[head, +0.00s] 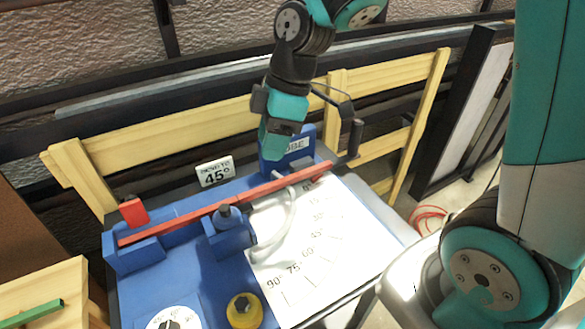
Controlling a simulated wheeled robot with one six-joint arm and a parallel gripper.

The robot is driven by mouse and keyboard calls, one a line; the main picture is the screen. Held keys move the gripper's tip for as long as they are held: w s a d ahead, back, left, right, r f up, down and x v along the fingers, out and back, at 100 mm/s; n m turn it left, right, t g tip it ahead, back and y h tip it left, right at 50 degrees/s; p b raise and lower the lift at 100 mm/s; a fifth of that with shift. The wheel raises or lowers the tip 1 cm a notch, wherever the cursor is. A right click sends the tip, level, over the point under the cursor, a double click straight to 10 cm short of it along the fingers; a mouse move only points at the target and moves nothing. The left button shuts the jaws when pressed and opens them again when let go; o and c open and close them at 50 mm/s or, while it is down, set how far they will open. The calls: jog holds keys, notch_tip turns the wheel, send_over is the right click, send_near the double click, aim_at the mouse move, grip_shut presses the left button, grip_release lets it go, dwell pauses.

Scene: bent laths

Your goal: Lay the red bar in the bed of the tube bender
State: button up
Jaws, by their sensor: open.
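The red bar (180,222) lies lengthwise along the blue tube bender (130,285), sloping up to the right in the head view. Its left part runs along a blue block and its middle passes behind a round dark-topped post (224,211). Its right end reaches over the white angle sheet (335,245). The bar appears to rest in the bender's bed, but I cannot tell whether it is fully seated. My gripper (275,158) is open, pointing down just above and behind the bar's right half. Its fingertips are partly hidden, and I see no clear contact with the bar.
A card reading 45° (214,171) stands behind the bar. A small red block (133,211) sits at the bender's left end. A yellow knob (244,309) is in front. A black-handled lever (355,137) rises right of my gripper. A green bar (30,313) lies on wood at left.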

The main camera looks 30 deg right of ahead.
jog(key=s+a+r+m, duration=0.1)
jog(key=s+r+m, duration=0.1)
jog(key=s, duration=0.6)
jog(key=s+a+r+m, duration=0.2)
jog(key=s+r+m, duration=0.1)
jog(key=s+m, duration=0.2)
jog(key=s, duration=0.2)
jog(key=shift+s+a+r, duration=0.3)
jog(key=shift+s+r, duration=0.05)
jog(key=shift+r, duration=0.1)
notch_tip(320, 180, up, 6)
jog(key=p, duration=0.6)
jog(key=shift+r, duration=0.2)
